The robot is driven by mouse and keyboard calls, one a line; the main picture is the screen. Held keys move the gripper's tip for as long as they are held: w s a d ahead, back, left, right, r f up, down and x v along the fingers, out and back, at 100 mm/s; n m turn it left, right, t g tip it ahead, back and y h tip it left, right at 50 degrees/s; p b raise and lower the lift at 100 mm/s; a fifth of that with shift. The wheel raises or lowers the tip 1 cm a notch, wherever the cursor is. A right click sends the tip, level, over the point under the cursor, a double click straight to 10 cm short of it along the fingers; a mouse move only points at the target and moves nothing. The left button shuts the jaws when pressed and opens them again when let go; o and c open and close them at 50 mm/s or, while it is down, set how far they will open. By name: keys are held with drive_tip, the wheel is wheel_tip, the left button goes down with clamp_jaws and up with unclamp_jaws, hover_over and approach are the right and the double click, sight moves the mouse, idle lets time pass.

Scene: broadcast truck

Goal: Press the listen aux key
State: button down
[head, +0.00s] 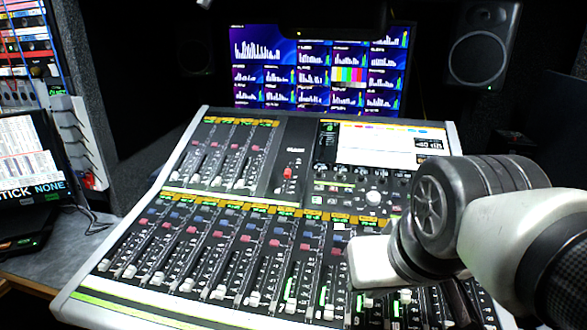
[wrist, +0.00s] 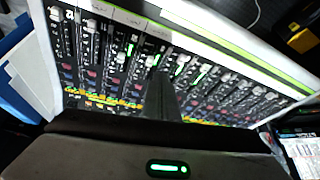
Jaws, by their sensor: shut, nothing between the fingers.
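The mixing console (head: 95,293) fills the middle of the head view, with rows of faders, small red and blue keys and yellow-green label strips. It also shows, turned round, in the wrist view (wrist: 235,45). The key labels are too small to read, so I cannot tell which one is the listen aux key. My gripper (wrist: 158,75) shows in the wrist view as a dark narrow pair of fingers, shut and empty, over the fader and key rows. I cannot tell whether the tips touch the panel. In the head view my arm hides the console's right part and the fingertips.
A wide monitor (head: 315,68) with meters stands behind the console, with a speaker (head: 480,48) at the right. The console's left half is clear of my arm.

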idle(0.8)
drive_tip(key=w+a+r+m+y+p, duration=0.2)
drive_tip(key=w+a+m+y, duration=0.15)
drive_tip(key=m, duration=0.45)
drive_tip(key=w+a+r+m+t+y+p, duration=0.1)
drive_tip(key=w+a+r+m+y+p, duration=0.15)
drive_tip(key=w+a+m, duration=0.45)
drive_tip(key=w+a+r+m+y+p, duration=0.1)
drive_tip(key=w+a+m+y+p, duration=0.15)
drive_tip(key=m, duration=0.75)
drive_tip(key=w+d+f+m+t+h+p, duration=0.1)
drive_tip(key=w+d+m, duration=0.5)
drive_tip(key=m, duration=0.9)
drive_tip(key=w+d+f+m+t+h+p, duration=0.1)
drive_tip(key=w+d+m+t+h+p, duration=0.2)
drive_tip(key=w+d+m, duration=0.3)
drive_tip(key=w+m+t+p, duration=0.1)
drive_tip(key=w+m, duration=0.3)
drive_tip(key=m, duration=0.6)
drive_tip(key=shift+d+f+t+h, duration=0.15)
drive_tip(key=shift+f+t+h, duration=0.15)
drive_tip(key=shift+h, duration=0.05)
